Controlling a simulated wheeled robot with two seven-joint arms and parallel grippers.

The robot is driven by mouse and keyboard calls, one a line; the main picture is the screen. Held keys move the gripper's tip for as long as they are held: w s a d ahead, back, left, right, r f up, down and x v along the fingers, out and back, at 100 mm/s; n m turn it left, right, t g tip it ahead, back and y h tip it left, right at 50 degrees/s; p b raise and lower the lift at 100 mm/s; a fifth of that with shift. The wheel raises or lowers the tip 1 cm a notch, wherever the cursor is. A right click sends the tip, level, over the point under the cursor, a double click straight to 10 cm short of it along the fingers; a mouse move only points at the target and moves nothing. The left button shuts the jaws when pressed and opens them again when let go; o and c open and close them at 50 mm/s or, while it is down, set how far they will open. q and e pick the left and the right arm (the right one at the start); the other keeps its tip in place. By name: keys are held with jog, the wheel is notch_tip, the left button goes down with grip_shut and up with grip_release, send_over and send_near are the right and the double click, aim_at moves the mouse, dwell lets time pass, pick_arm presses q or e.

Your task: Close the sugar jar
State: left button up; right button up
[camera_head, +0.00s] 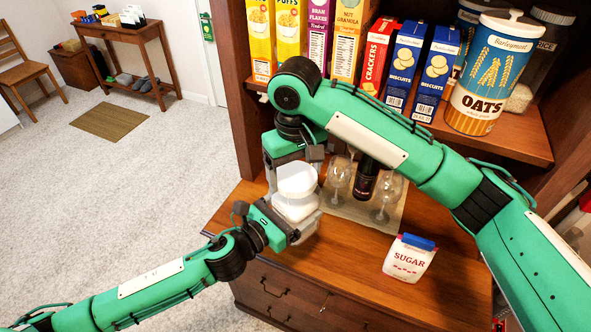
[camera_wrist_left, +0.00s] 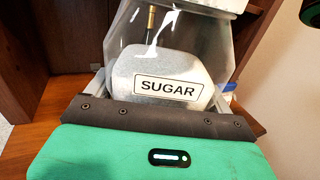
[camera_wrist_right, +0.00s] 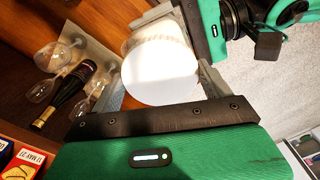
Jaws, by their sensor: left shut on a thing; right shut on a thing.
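The sugar jar (camera_head: 294,210) is clear with white sugar inside; its SUGAR label (camera_wrist_left: 168,88) faces the left wrist camera. My left gripper (camera_head: 297,228) is shut around the jar's lower body from the front left. The white round lid (camera_head: 297,178) is over the jar's mouth and also shows in the right wrist view (camera_wrist_right: 160,72). My right gripper (camera_head: 295,162) comes from above and behind and is shut on the lid, its fingers at the lid's sides. The lid is at the jar's top; I cannot tell whether it is fully seated.
A sugar bag (camera_head: 410,258) with a blue clip stands on the wooden counter (camera_head: 345,262) at the right. Wine glasses (camera_head: 338,180) and a dark bottle (camera_head: 366,178) stand on a mat behind the jar. Cereal boxes (camera_head: 317,40) and an oats canister (camera_head: 487,75) fill the shelf above.

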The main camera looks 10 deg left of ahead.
jog(key=m, duration=0.4)
jog(key=shift+w, duration=0.1)
jog(key=o, duration=1.1)
jog(key=shift+c, duration=0.2)
jog(key=shift+r, duration=0.1)
notch_tip(320, 180, up, 12)
jog(key=shift+w, duration=0.1)
